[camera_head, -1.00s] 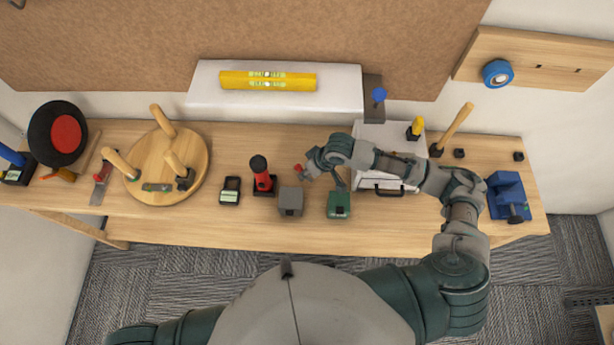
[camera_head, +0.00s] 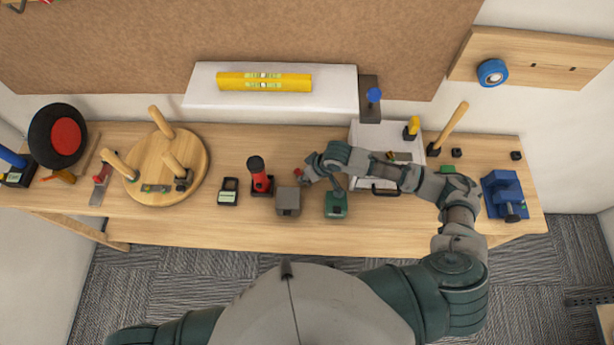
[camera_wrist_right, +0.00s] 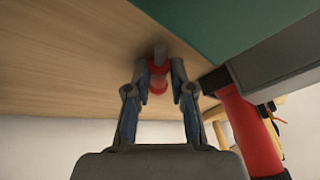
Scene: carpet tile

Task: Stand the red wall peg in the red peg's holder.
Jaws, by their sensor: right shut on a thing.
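The red peg (camera_head: 298,173) shows as a small red tip at my right gripper (camera_head: 305,178) in the head view, above the bench behind the grey block. In the right wrist view, my right gripper (camera_wrist_right: 159,72) is shut on the red peg (camera_wrist_right: 158,84). The peg's red body is between the fingers and its grey end points to the bench top. I cannot tell whether that end touches the bench. Two small black blocks (camera_head: 456,153) (camera_head: 516,155) stand at the right back; I cannot tell which thing is the red peg's holder. My left gripper is out of view.
A grey block (camera_head: 288,202), a green box (camera_head: 335,205) and a red-and-black torch-like thing (camera_head: 260,178) stand close around the gripper. A white case (camera_head: 375,184) lies under my right arm. The bench's front strip (camera_head: 250,235) is clear.

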